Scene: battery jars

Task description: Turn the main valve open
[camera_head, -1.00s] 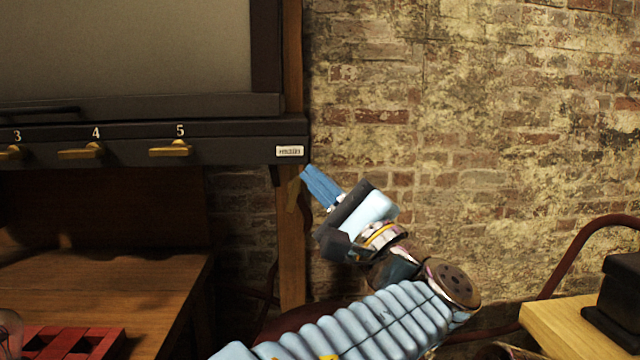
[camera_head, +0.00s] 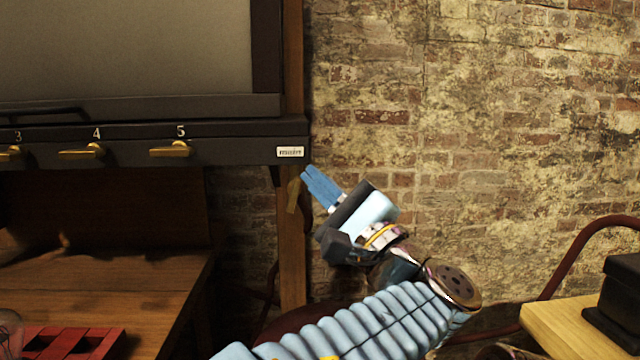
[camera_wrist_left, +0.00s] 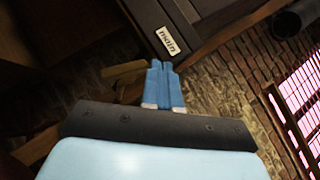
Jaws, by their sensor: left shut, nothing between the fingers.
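The main valve shows as a brass lever (camera_head: 293,194) hanging steeply downward beside the wooden post, below the white "main" label (camera_head: 290,152) at the right end of the dark panel. In the left wrist view the brass lever (camera_wrist_left: 124,69) lies just left of my fingers, and the "main" label (camera_wrist_left: 167,41) is beyond them. My left gripper (camera_head: 307,171) has its blue fingers shut with nothing between them. Its tips are right beside the lever's upper part; I cannot tell whether they touch. The fingers also show in the left wrist view (camera_wrist_left: 160,66). My right gripper is out of view.
Brass levers numbered 3, 4 and 5 (camera_head: 172,149) lie sideways along the panel (camera_head: 230,150). The wooden post (camera_head: 291,255) stands behind the lever. A wooden desk (camera_head: 140,285) is below left. A brick wall (camera_head: 480,150) closes the back, with open space before it.

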